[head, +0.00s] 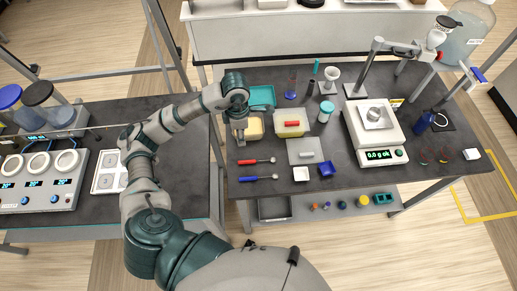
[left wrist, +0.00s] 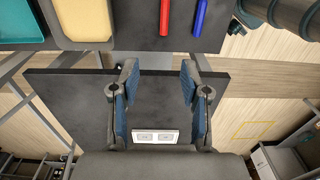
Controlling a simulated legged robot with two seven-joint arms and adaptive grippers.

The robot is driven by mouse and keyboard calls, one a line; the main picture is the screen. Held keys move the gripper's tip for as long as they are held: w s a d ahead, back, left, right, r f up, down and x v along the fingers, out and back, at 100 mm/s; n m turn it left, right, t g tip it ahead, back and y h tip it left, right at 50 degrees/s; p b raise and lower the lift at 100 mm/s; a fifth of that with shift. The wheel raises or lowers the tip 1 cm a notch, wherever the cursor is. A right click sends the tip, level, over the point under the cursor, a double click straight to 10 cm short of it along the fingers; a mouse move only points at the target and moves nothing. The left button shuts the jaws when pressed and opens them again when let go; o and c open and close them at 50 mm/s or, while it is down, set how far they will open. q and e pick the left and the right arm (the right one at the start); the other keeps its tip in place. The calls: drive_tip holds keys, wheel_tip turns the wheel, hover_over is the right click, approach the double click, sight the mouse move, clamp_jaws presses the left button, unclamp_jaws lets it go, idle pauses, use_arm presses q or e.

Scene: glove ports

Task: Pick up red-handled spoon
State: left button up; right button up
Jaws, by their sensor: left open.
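The red-handled spoon (head: 247,162) lies on the dark table near its left edge, with its metal end to the right. In the left wrist view its red handle (left wrist: 165,15) shows at the top, cut off by the frame edge. A blue-handled spoon (head: 249,179) lies parallel, nearer the front; its handle (left wrist: 200,17) is right of the red one in the wrist view. My left gripper (head: 239,130) is above the table's left end, beyond the red handle. It also shows in the wrist view (left wrist: 160,80), with open, empty fingers apart from both spoons. My right gripper is out of view.
A scale (head: 378,137) stands farther right. A gap separates the two tables.

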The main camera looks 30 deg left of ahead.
use_arm(q)
drive_tip(key=f, duration=0.2)
drive_tip(key=p, duration=0.2)
hover_over(244, 161)
wheel_tip(244, 161, down, 8)
drive_tip(key=shift+d+f, duration=0.1)
drive_tip(key=shift+f, duration=0.1)
drive_tip(key=shift+w+f, duration=0.1)
drive_tip(key=shift+f, duration=0.95)
drive_tip(key=f, duration=0.2)
drive_tip(key=f+p, duration=0.1)
drive_tip(key=shift+s+a+f, duration=0.2)
drive_tip(key=shift+a+f, duration=0.2)
drive_tip(key=shift+f, duration=0.3)
drive_tip(key=shift+d, duration=0.3)
clamp_jaws()
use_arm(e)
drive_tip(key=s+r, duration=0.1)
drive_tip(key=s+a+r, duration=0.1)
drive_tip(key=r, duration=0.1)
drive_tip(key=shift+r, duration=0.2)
